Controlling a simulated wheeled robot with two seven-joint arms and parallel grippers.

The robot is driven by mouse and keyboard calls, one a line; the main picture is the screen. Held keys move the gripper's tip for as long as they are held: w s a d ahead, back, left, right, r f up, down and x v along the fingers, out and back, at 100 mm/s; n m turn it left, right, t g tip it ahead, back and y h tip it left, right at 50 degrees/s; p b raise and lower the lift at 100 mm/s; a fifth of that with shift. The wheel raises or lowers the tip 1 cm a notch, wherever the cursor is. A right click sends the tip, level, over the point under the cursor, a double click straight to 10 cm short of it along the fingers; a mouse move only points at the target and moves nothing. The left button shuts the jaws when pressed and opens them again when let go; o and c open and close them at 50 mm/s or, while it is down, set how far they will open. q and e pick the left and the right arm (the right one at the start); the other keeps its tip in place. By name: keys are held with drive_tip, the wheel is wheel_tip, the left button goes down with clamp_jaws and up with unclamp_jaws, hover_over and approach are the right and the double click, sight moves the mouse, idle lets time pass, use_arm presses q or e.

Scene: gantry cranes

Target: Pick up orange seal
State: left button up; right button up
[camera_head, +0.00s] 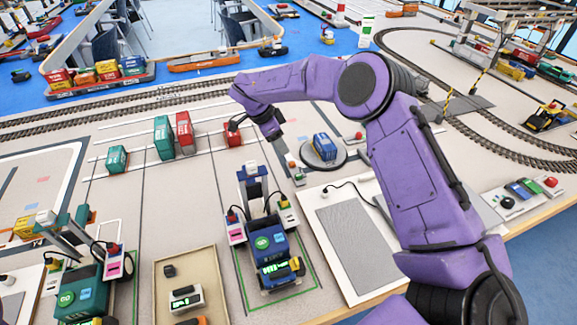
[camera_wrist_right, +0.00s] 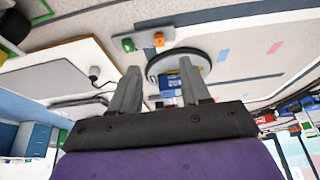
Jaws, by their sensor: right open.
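A small orange block (camera_wrist_right: 159,39), which looks like the orange seal, sits beside a green block (camera_wrist_right: 127,44) on a narrow grey tray (camera_wrist_right: 140,54) in the right wrist view. My right gripper (camera_head: 282,146) hangs above the table near this tray. My left gripper is not in view.
A blue container (camera_head: 322,145) stands on a round turntable (camera_head: 324,155) right of the tray. A red container (camera_head: 232,133) stands to the left. A gantry crane with a blue truck (camera_head: 272,248) is nearer.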

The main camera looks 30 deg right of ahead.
sight(291, 163)
drive_tip(key=p+x, duration=0.2)
drive_tip(key=x, duration=0.6)
drive_tip(key=shift+a+f, duration=0.1)
drive_tip(key=shift+a, duration=0.05)
drive_tip(key=shift+d+f, duration=0.2)
drive_tip(key=shift+f, duration=0.25)
clamp_jaws()
